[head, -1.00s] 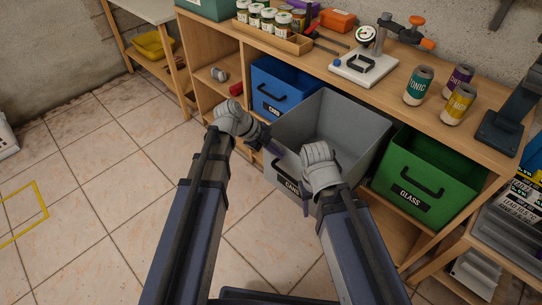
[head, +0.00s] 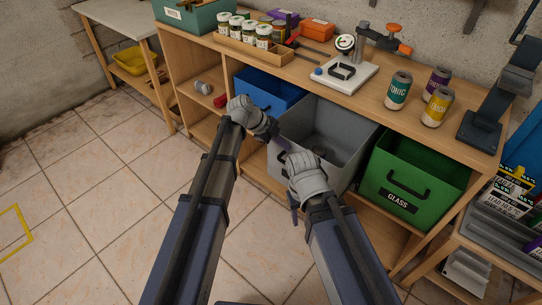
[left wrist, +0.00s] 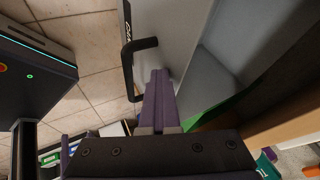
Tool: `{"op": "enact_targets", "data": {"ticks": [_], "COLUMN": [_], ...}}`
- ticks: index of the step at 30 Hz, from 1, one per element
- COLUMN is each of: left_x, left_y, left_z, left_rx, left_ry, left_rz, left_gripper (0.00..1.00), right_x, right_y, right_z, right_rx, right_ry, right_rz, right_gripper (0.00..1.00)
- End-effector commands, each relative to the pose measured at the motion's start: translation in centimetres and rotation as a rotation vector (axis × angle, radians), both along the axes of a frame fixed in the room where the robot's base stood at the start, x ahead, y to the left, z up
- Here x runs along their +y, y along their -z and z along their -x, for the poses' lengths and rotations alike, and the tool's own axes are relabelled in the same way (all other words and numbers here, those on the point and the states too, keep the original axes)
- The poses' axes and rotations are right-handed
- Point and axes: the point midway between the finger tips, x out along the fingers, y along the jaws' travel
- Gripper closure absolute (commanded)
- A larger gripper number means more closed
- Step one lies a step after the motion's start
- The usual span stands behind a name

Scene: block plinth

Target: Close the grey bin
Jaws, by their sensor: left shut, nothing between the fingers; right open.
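The grey bin (head: 345,122) stands part-way out of the workbench's lower shelf, between a blue bin and a green bin. Its open top shows a dark interior with a small grey object in it. My left gripper (head: 281,143) is shut and empty at the left of the bin's front. In the left wrist view its purple fingers (left wrist: 158,85) lie close beside the grey front panel (left wrist: 175,35) and its black handle (left wrist: 136,62); I cannot tell if they touch. My right gripper (head: 294,203) is open and low before the front, which the hands partly hide.
The blue bin (head: 262,88) is left and the green bin (head: 420,170), labelled GLASS, right. The bench top (head: 290,68) holds several jars, cans (head: 398,90) and a clamp stand. A rack (head: 500,220) is at the right.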

Motion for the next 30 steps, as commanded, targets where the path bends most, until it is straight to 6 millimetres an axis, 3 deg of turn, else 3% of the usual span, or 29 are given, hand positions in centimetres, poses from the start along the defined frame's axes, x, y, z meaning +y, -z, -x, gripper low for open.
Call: {"op": "enact_targets", "data": {"ticks": [1,3,15,21,30], "left_x": [-1.1,-2.2,-7.6,-9.1,-10.0], "left_y": [0.0,0.0,0.0,0.0,0.0], "left_z": [-1.9,-3.4,-10.8,-12.8,-13.9], "left_rx": [-0.002,-0.002,-0.002,-0.002,-0.003], "left_ry": [0.004,0.002,0.001,0.0,-0.002], "left_rz": [0.0,0.0,-0.001,-0.001,0.0], "left_gripper": [1.0,1.0,1.0,1.0,1.0], "right_x": [0.0,0.0,0.0,0.0,0.0], "right_y": [0.0,0.0,0.0,0.0,0.0], "right_z": [0.0,0.0,0.0,0.0,0.0], "right_rx": [0.0,0.0,0.0,0.0,0.0], "right_ry": [0.0,0.0,0.0,0.0,0.0], "right_rz": [0.0,0.0,0.0,0.0,0.0], "right_gripper": [0.5,0.5,0.5,0.5,0.5]}}
